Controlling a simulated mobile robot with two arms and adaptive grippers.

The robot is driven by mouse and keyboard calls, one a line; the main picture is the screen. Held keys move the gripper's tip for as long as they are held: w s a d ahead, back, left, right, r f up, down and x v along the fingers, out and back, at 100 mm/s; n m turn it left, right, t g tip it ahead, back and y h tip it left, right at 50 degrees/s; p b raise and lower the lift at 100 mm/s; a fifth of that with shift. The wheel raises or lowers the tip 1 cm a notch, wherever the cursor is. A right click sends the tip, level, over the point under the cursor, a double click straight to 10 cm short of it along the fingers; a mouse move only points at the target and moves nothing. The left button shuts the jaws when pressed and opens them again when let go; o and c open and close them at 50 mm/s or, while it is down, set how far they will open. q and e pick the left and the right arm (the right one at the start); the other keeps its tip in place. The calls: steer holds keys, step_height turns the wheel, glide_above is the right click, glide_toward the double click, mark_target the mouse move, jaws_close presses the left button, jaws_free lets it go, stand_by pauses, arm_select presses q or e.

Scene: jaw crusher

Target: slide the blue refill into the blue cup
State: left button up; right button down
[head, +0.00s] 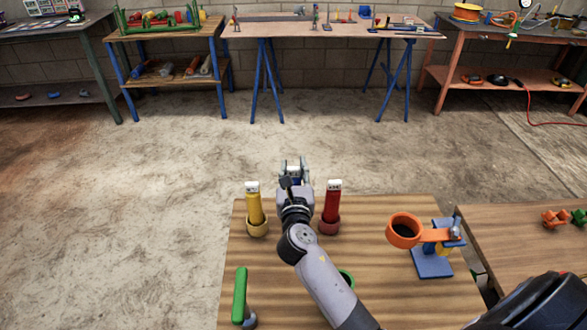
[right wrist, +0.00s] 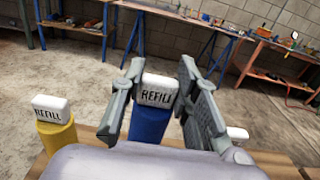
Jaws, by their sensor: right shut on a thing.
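My right gripper (head: 293,168) is over the far edge of the wooden table, between the yellow and the red refill. In the right wrist view my right gripper (right wrist: 155,95) has its fingers on both sides of the blue refill (right wrist: 149,125), which has a white cap marked REFILL. The refill looks about upright; its lower end is hidden by the gripper body. In the head view the gripper and arm mostly hide it. I cannot make out the blue cup in either view. My left gripper is not in view.
A yellow refill (head: 254,204) stands in a yellow cup (head: 257,229), and a red refill (head: 332,204) in a red cup (head: 329,226). An orange ring (head: 404,230) on a blue stand (head: 432,264) is at right. A green bar (head: 240,295) is at front left.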

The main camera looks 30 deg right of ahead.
steer(key=shift+f, duration=0.1)
steer(key=shift+f+b, duration=1.1)
steer(key=shift+f, duration=0.15)
steer(key=shift+f+b, duration=0.65)
steer(key=shift+f, duration=0.5)
steer(key=shift+s+f, duration=0.1)
steer(key=c, duration=1.2)
jaws_free()
steer(key=shift+f, duration=0.1)
steer(key=shift+o, duration=0.2)
